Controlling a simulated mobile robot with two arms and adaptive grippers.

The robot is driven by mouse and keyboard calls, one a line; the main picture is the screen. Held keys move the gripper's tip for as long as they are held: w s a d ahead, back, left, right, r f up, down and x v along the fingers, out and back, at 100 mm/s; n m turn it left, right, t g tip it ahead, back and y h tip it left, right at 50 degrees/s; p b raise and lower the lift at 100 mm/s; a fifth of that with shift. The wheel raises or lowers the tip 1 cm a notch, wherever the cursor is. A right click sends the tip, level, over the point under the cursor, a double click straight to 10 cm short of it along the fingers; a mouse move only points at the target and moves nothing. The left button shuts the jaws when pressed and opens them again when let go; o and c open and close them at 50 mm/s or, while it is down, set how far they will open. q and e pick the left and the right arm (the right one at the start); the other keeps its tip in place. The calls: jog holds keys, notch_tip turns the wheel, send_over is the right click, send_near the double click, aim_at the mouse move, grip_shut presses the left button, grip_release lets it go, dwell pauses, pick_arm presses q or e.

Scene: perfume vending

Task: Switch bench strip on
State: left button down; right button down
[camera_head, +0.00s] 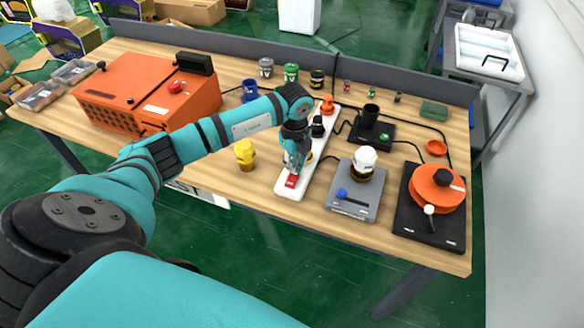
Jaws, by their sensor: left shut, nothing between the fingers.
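The bench strip (289,191) is a long white power strip lying on the wooden bench, running from the front edge toward the back. Its red switch (292,181) is at the near end. An orange plug (327,104) and a dark plug (318,127) sit in it farther back. My left gripper (293,171) is shut and empty, pointing down over the near end. Its fingertips are at or just above the red switch; I cannot tell whether they touch. The gripper hides part of the strip behind it. My right gripper does not show.
A yellow bottle (244,154) stands left of the strip. A grey device (355,189) with a white-topped part stands to the right, beside an orange round machine (436,190) on a black base. An orange box (147,92) fills the left side. Cables run across the back right.

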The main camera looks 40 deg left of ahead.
pick_arm(q)
jog(key=shift+f+b, duration=0.65)
jog(key=shift+f, duration=0.3)
jog(key=shift+r, duration=0.1)
jog(key=shift+r+p, duration=2.7)
jog(key=shift+r, duration=0.8)
